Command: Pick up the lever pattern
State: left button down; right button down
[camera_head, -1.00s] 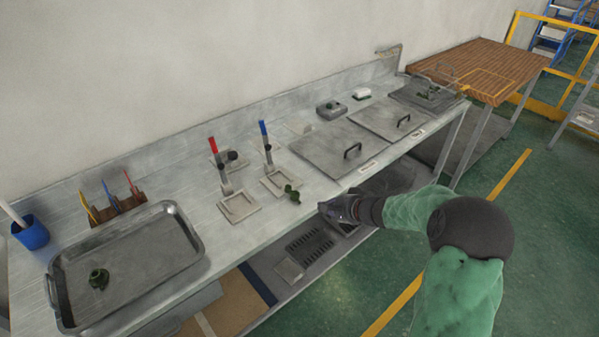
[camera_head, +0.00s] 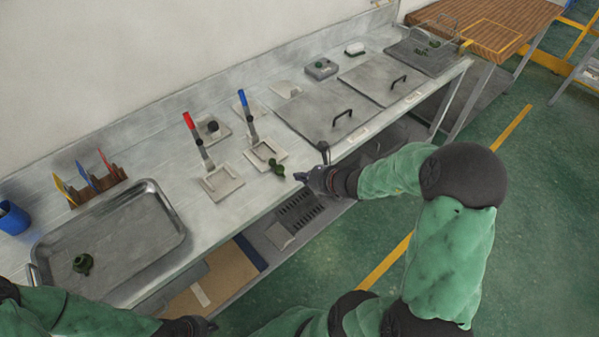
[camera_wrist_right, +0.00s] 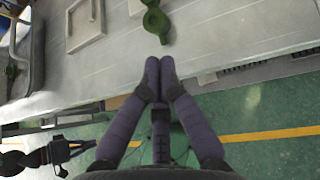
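A dark green lever-shaped piece (camera_head: 278,168) with rounded lobes, which I take as the lever pattern, lies on the steel bench beside the blue-handled fixture. It also shows at the top of the right wrist view (camera_wrist_right: 156,22). My right gripper (camera_head: 299,177) is at the bench's front edge, just right of the piece and apart from it. In the right wrist view its fingertips (camera_wrist_right: 159,62) meet with nothing between them, pointing at the piece. My left gripper (camera_head: 205,326) is low at the bottom edge, in front of the bench; its fingers are unclear.
Another green part (camera_head: 82,263) lies in a metal tray (camera_head: 150,256) at left. Red-handled (camera_head: 222,183) and blue-handled (camera_head: 266,151) fixtures stand behind the piece. Lidded plates (camera_head: 318,112) lie to the right. A lower shelf (camera_head: 222,280) sits beneath the bench.

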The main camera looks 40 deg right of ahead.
aim_at(273, 164)
jog(key=w, duration=0.3)
jog(key=w+a+b, duration=0.1)
jog(key=w, duration=0.2)
jog(key=w+a+f+b, duration=0.1)
jog(key=w, duration=0.2)
jog(key=shift+w+a, duration=0.2)
jog(key=shift+w, duration=0.15)
jog(key=shift+s+f+b, duration=0.1)
jog(key=shift+f+b, duration=0.25)
jog(key=shift+b, duration=0.25)
jog(key=shift+s, duration=0.1)
jog(key=s, duration=0.2)
jog(key=s+d, duration=0.1)
jog(key=s, duration=0.4)
jog(key=shift+d+p, duration=0.3)
jog(key=shift+d, duration=0.1)
jog(key=shift+w, duration=0.1)
